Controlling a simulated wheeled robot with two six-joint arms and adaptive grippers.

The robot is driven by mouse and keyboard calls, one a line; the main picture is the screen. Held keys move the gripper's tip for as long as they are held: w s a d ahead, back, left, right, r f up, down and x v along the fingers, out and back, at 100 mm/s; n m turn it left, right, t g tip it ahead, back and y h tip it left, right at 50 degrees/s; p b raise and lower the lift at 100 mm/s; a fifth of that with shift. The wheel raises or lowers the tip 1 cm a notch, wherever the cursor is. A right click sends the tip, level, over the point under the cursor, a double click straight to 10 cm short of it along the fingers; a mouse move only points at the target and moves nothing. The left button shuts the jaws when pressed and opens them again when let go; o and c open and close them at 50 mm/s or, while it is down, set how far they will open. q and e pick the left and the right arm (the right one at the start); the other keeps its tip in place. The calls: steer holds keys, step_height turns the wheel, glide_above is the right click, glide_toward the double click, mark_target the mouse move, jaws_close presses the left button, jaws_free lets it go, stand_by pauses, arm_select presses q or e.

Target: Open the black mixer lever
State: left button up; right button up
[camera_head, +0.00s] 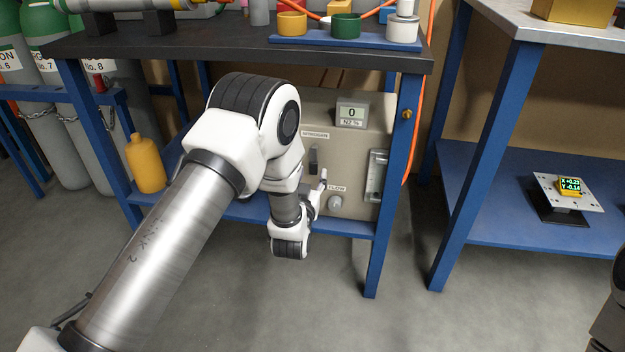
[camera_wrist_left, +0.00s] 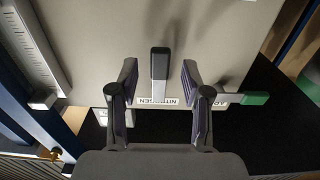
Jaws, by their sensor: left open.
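The mixer is a beige panel box (camera_head: 355,150) under the dark bench, with a "NITROGEN" label and a small display reading 0 N2 %. Its black lever (camera_head: 313,160) stands upright on the front. In the left wrist view the black lever (camera_wrist_left: 160,65) is between my left gripper's two fingers, with a gap on each side. My left gripper (camera_wrist_left: 160,82) is open and empty; in the head view the gripper (camera_head: 319,190) is small and partly hidden by my wrist, just below the lever. A green-tipped lever (camera_wrist_left: 252,98) shows to the right in the wrist view.
A "FLOW" label, a round knob (camera_head: 335,203) and a tall gauge (camera_head: 377,176) are on the box. A blue table leg (camera_head: 398,180) stands to its right. A yellow bottle (camera_head: 145,165) stands on the lower shelf left. The floor in front is clear.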

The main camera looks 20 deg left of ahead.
arm_select(q)
steer(key=shift+x, duration=1.2)
steer(key=shift+c, duration=0.4)
jaws_close()
